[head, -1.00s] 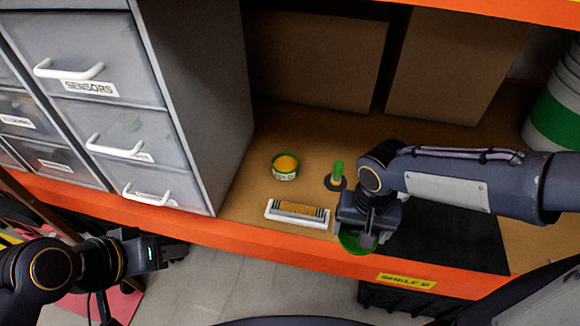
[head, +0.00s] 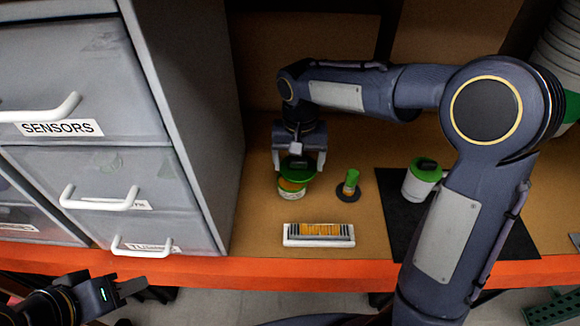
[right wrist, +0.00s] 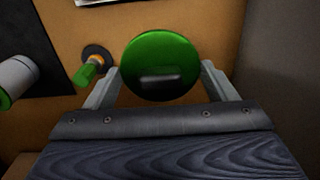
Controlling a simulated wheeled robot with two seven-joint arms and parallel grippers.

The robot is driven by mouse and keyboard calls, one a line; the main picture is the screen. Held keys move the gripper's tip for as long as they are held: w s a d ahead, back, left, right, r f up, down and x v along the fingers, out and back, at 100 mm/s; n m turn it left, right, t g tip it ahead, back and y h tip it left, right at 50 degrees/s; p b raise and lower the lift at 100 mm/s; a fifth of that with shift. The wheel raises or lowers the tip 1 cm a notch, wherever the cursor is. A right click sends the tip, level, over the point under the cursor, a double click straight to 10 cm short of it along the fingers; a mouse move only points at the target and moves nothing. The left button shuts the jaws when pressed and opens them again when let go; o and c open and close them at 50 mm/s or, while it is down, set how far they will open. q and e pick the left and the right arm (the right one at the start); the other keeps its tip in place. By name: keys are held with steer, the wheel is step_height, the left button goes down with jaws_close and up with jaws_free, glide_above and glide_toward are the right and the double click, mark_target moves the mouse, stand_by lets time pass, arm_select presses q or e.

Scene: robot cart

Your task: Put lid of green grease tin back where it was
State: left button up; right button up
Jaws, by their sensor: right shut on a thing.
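The green lid (head: 300,174) is held by my right gripper (head: 301,165), whose fingers grip it from both sides. In the right wrist view the lid (right wrist: 160,52) is a round green disc between the fingertips (right wrist: 160,78), with a dark raised bar on it. The grease tin (head: 291,195), white and green with orange grease, stands on the shelf just below. The lid overlaps the tin's far right part, and orange shows along the near side, so it is not flush. The lid hides the tin in the wrist view. My left gripper (head: 135,290) is low at left, away from the shelf.
A green-handled tool on a dark round base (head: 349,189) stands right of the tin. A green-topped white container (head: 421,180) is on the black mat (head: 392,211). The grey drawer cabinet (head: 188,110) borders the left.

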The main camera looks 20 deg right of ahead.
steer(key=w+f, duration=0.2)
steer(key=f, duration=0.1)
steer(key=w+f, duration=0.3)
steer(key=shift+w, duration=0.25)
step_height(320, 180, down, 3)
steer(key=shift+w+f, duration=0.1)
steer(key=shift+f, duration=0.1)
steer(key=shift+f, duration=0.6)
steer(key=o, duration=0.9)
steer(key=shift+o, duration=0.2)
steer(key=shift+r, duration=0.1)
